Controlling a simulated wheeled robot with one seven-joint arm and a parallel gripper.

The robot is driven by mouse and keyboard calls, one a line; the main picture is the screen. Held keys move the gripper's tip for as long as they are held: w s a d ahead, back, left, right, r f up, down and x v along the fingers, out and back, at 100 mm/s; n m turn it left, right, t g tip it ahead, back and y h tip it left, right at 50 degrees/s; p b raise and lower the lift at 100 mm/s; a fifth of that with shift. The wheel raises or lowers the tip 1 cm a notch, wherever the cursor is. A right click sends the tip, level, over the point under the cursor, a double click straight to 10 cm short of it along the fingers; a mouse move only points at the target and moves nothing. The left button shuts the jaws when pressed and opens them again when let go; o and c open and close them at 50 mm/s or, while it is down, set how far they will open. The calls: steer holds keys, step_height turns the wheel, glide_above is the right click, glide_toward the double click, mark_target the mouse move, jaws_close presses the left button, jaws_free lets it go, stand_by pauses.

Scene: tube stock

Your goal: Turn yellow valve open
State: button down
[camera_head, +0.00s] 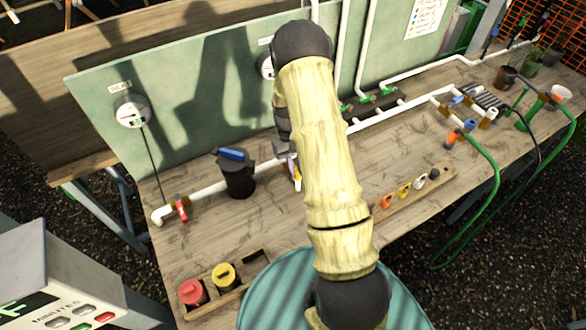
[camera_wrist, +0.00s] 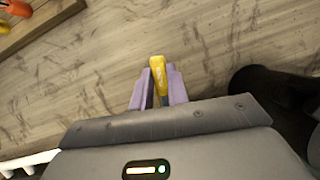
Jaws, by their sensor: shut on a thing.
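The yellow valve handle (camera_wrist: 158,72) shows in the wrist view between the two purple fingers of my gripper (camera_wrist: 158,88). My gripper is shut on the handle. In the head view my gripper (camera_head: 294,172) is beside the white pipe, just right of the black filter housing, and a small bit of yellow shows at its fingers. My arm hides much of the pipe there. The valve body is hidden, and I cannot tell the handle's angle to the pipe.
The black filter housing (camera_head: 238,178) with a blue top stands left of my gripper. A red valve (camera_head: 181,208) is on the pipe farther left. A wooden rack (camera_head: 412,196) holds several coloured parts to the right. Red (camera_head: 192,291) and yellow (camera_head: 224,276) caps sit in a front tray.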

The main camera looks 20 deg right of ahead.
steer(key=shift+w+d+r+n+h, duration=0.2)
steer(key=shift+d+n+h, duration=0.15)
steer(key=shift+n, duration=0.55)
steer(key=shift+f, duration=0.1)
steer(key=c, duration=1.4)
jaws_free()
steer(key=shift+s, duration=0.1)
steer(key=shift+o, duration=0.2)
steer(key=b+v, duration=0.4)
steer(key=v, duration=1.3)
steer(key=shift+r, duration=0.25)
steer(key=shift+s+a, duration=0.1)
steer(key=shift+a, duration=0.15)
